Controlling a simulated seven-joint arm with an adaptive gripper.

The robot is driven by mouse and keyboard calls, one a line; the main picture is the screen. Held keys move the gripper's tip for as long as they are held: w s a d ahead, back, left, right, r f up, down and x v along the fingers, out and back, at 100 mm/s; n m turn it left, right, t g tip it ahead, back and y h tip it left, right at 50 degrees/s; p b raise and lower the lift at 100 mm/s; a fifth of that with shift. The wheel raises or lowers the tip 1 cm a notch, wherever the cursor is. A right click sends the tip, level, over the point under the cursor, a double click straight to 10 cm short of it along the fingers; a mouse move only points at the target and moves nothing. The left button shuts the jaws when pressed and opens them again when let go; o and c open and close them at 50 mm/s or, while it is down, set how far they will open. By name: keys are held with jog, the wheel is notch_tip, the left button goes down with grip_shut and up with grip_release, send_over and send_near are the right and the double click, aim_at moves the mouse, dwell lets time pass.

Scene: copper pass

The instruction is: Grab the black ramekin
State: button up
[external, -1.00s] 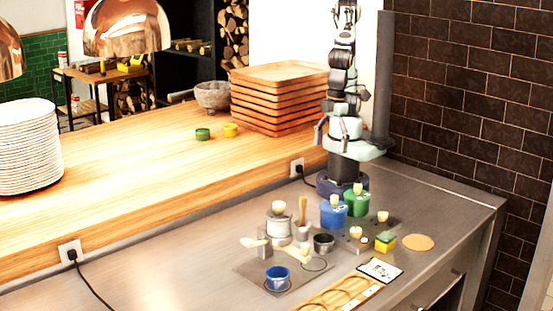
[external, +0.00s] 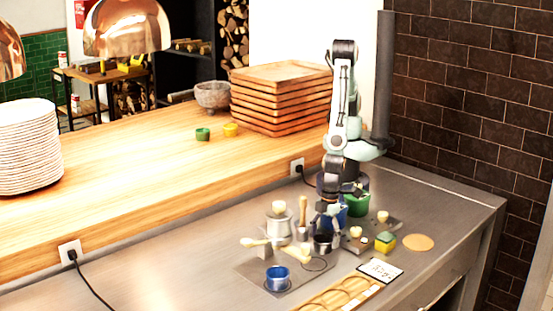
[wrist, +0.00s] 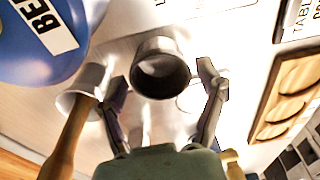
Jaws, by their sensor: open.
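The black ramekin (external: 322,244) stands on the steel counter, with my gripper (external: 327,218) just above it in the external view. In the wrist view the ramekin (wrist: 160,48) is a dark round cup with its hollow mouth facing the camera. It lies between the tips of my open gripper (wrist: 163,80), one finger on each side. I see a gap at each side and no clear contact.
A blue tub (wrist: 35,35) and a white cup with a wooden-handled tool (wrist: 68,140) are close on the left in the wrist view. A wooden tray with round hollows (wrist: 290,98) is at right. A blue cup (external: 278,279) stands nearer the front.

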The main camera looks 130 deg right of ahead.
jog(key=shift+f, duration=0.45)
jog(key=c, duration=1)
jog(key=shift+o, duration=0.2)
